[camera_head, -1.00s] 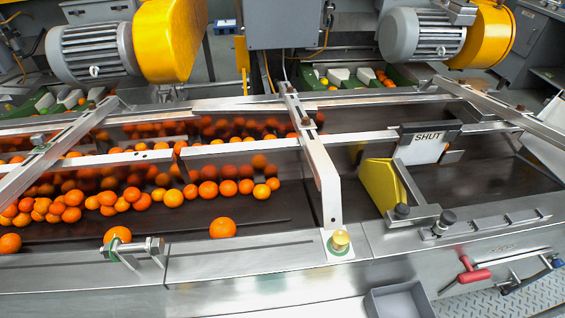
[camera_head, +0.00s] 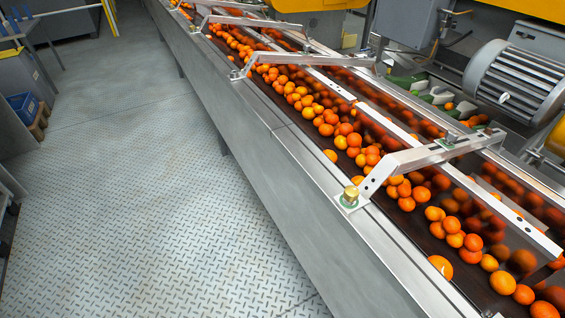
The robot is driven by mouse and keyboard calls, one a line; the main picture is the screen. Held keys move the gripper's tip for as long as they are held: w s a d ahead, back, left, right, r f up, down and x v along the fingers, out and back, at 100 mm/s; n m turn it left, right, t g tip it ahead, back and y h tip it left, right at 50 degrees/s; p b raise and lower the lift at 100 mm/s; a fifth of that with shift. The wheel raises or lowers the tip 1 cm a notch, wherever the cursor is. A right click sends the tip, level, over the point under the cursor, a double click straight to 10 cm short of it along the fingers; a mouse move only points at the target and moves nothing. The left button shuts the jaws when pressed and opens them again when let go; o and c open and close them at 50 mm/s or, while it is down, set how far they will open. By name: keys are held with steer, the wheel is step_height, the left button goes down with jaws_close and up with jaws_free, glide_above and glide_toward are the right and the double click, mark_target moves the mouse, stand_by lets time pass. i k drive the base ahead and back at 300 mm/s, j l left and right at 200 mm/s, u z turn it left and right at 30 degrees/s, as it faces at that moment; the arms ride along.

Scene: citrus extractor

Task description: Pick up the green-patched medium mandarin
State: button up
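Many orange mandarins (camera_head: 455,239) lie in a long band on the dark conveyor belt (camera_head: 412,228), which runs from the upper middle to the lower right. Sizes and shades vary, from deep orange to yellow-orange. A larger, lighter fruit (camera_head: 441,266) lies near the belt's near edge at the lower right. I cannot make out a green patch on any fruit at this size, so I cannot tell which one is the green-patched medium mandarin. My gripper is not in view.
Metal crossbars (camera_head: 430,158) span the belt, one ending at a brass knob (camera_head: 351,195) on the near rail. A grey motor (camera_head: 515,85) stands behind. The tread-plate floor (camera_head: 170,210) at left is open. A blue crate (camera_head: 22,104) sits at far left.

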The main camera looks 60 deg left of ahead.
mark_target(358, 179)
steer(key=i+j+u, duration=0.2)
steer(key=j+u, duration=0.2)
steer(key=i+j+u, duration=0.4)
steer(key=j+u, duration=0.2)
steer(key=j, duration=0.15)
